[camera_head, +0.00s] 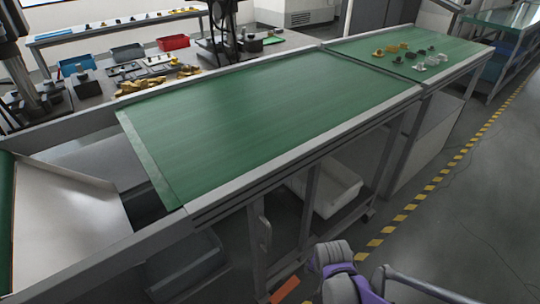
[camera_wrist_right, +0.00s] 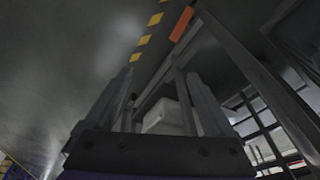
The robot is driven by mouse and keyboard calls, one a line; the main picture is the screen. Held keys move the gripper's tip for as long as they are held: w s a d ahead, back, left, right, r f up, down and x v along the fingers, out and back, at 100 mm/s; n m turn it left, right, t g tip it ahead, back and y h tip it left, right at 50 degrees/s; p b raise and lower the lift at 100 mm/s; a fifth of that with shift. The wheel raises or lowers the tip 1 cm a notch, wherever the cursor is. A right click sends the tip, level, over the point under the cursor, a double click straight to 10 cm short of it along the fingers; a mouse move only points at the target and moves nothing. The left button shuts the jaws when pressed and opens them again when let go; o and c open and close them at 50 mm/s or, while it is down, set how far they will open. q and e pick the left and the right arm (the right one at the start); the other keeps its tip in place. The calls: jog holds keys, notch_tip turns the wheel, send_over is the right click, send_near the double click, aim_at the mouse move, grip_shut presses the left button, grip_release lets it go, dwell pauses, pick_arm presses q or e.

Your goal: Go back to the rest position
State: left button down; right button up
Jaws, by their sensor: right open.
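My right arm, grey and purple, comes in at the bottom of the head view, right of the conveyor's near side. My right gripper (camera_wrist_right: 160,88) shows in the right wrist view with two dark fingers spread apart and nothing between them. It points toward the dark floor and the conveyor's underframe. A white bin (camera_wrist_right: 162,118) shows beyond the fingers, apart from them. In the head view the right fingers cannot be made out clearly. My left gripper is in neither view.
A long green conveyor (camera_head: 270,110) with metal rails crosses the head view. Several small parts (camera_head: 415,55) lie on its far right end. A white bin (camera_head: 325,188) sits beneath it. Yellow-black floor tape (camera_head: 440,180) runs alongside. The floor at right is clear.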

pick_arm(q)
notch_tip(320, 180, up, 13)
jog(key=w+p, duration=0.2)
jog(key=p, duration=0.8)
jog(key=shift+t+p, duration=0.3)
jog(key=shift+p, duration=0.05)
pick_arm(e)
jog(key=s+d+r+n+t, duration=0.1)
jog(key=s+r+n, duration=0.1)
jog(key=s+r, duration=0.5)
jog(key=s+d+r+n+t, duration=0.1)
jog(key=s+r, duration=0.6)
jog(key=r, duration=0.8)
jog(key=shift+s+d+r+n, duration=0.15)
jog(key=shift+d+n, duration=0.4)
jog(key=shift+n, duration=0.65)
